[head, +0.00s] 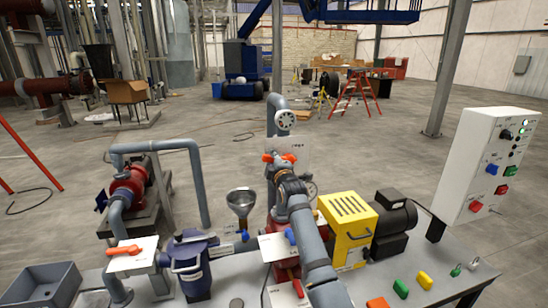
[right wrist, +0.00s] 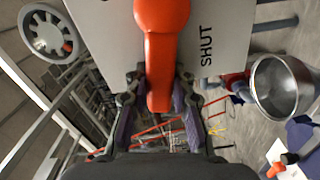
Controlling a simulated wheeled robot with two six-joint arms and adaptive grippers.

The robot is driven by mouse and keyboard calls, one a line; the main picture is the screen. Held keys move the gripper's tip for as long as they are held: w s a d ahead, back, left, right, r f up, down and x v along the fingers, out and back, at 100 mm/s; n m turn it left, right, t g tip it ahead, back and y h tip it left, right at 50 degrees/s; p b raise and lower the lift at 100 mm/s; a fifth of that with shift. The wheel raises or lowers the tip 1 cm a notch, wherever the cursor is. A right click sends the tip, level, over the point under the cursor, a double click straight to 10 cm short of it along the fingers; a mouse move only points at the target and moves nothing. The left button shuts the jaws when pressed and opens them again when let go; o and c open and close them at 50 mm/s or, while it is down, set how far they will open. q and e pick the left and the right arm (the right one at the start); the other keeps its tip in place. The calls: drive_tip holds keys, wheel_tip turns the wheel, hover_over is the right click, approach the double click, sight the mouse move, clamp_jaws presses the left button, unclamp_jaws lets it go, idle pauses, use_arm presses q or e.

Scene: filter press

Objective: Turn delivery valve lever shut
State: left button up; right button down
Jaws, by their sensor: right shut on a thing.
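The delivery valve lever (right wrist: 161,50) is orange-red. In the right wrist view it runs from the top edge down between my fingers, over a pale plate (right wrist: 225,40) lettered SHUT. In the head view the orange lever (head: 268,158) shows at the upright grey pipe, partly hidden by my gripper. My right gripper (head: 280,168) is shut on the lever; its two fingers (right wrist: 160,105) stand on either side of the lever's end in the right wrist view. My left gripper is not in view.
A steel funnel (head: 241,202) stands to the left. A yellow box (head: 346,222) and a black motor (head: 391,225) stand to the right. Another orange lever (head: 124,250) lies at the front left.

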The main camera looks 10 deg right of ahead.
drive_tip(key=shift+a+f+n, duration=0.1)
drive_tip(key=shift+f+n, duration=0.7)
drive_tip(key=shift+n, duration=0.5)
drive_tip(key=shift+f, duration=0.1)
drive_tip(key=c, duration=1.1)
unclamp_jaws()
drive_tip(key=s, duration=1.2)
drive_tip(key=shift+d, duration=0.2)
